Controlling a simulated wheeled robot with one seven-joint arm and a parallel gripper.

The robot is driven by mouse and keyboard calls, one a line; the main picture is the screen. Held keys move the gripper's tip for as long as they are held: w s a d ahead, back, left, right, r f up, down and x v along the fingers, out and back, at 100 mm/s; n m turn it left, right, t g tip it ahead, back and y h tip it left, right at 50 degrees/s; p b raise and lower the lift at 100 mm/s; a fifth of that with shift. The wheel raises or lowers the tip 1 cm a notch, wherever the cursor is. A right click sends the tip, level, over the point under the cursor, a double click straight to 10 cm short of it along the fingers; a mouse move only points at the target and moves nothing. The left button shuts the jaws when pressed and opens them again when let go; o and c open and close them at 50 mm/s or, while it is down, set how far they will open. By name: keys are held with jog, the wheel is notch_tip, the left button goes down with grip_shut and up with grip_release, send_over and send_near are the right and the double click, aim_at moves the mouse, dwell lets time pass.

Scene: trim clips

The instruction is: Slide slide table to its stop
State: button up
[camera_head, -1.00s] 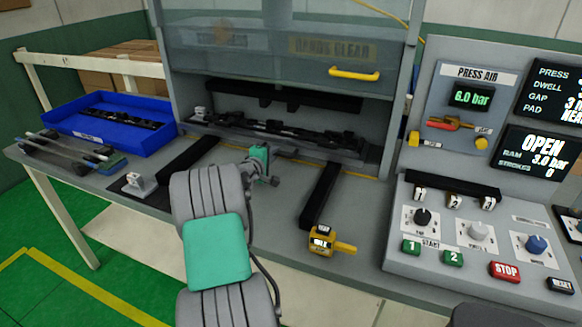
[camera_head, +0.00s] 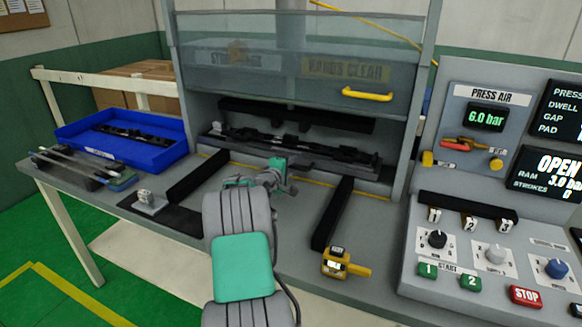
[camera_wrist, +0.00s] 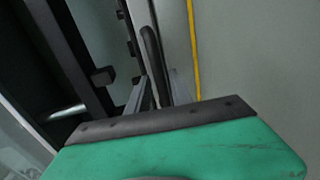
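The slide table (camera_head: 350,169) is a grey plate at the back of the press bay, under the ram, carrying black trim parts (camera_head: 290,142). My gripper (camera_head: 292,168) is at the middle of its front edge. In the wrist view, a dark rounded bar (camera_wrist: 152,52), which looks like the table's handle, runs between the two grey fingers of my gripper (camera_wrist: 157,88). The fingers lie close beside the bar; whether they press on it I cannot tell. My wrist hides part of the handle in the head view.
Two black rails (camera_head: 332,215) run forward over the bench. A yellow device (camera_head: 337,262) stands by the right rail's front end. A blue tray (camera_head: 165,155) is at left and a button console (camera_head: 455,295) at right. The clear guard (camera_head: 290,75) is raised above the bay.

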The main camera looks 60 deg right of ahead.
jog(key=shift+o, duration=0.5)
jog(key=shift+a, duration=0.15)
jog(key=v, duration=0.7)
jog(key=shift+a+b, duration=0.35)
